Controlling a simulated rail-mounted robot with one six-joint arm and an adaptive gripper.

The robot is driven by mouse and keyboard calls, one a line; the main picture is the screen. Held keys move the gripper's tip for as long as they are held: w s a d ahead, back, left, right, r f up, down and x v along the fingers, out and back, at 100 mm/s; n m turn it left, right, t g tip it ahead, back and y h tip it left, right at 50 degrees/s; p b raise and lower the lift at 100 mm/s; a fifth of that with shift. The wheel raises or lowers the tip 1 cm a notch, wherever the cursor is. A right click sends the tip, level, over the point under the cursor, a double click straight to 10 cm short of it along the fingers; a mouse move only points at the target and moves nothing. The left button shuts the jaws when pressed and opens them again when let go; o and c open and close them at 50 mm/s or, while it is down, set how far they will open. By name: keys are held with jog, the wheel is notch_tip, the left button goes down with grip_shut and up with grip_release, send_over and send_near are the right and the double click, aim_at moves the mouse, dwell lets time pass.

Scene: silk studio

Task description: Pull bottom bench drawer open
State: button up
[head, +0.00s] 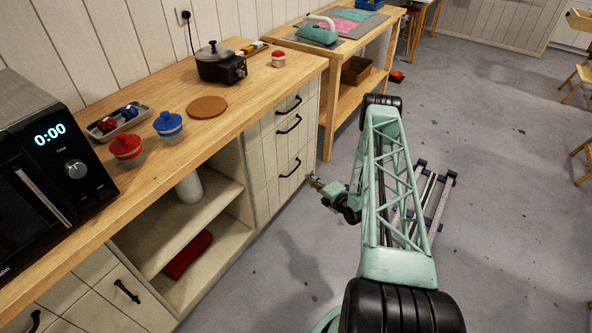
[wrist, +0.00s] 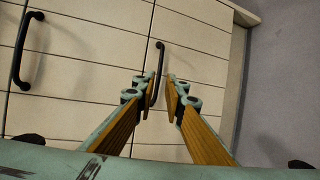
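The bench drawers are the cream plank fronts at the far end of the bench, with black bar handles one above another. The bottom drawer's handle (head: 290,168) shows in the head view, and its front looks flush with the cabinet. In the wrist view, turned on its side, this handle (wrist: 160,60) lies straight ahead of my gripper (wrist: 161,92). The two wooden-padded fingers are apart, one on each side of the handle's line, with nothing held. Whether the tips reach around the bar is unclear. In the head view my gripper (head: 313,181) is low beside the drawer front.
A higher drawer handle (wrist: 26,50) is at left in the wrist view. The wooden benchtop (head: 234,116) carries a pot (head: 216,66), jars and a microwave (head: 40,170). Open shelves (head: 187,222) lie left of the drawers. Grey floor (head: 290,262) in front is clear.

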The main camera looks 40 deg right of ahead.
jog(key=shift+w+f, duration=0.1)
jog(key=shift+w, duration=0.1)
jog(key=shift+b+x, duration=1.75)
jog(key=shift+x, duration=4.95)
grip_shut()
jog(key=shift+s, duration=0.15)
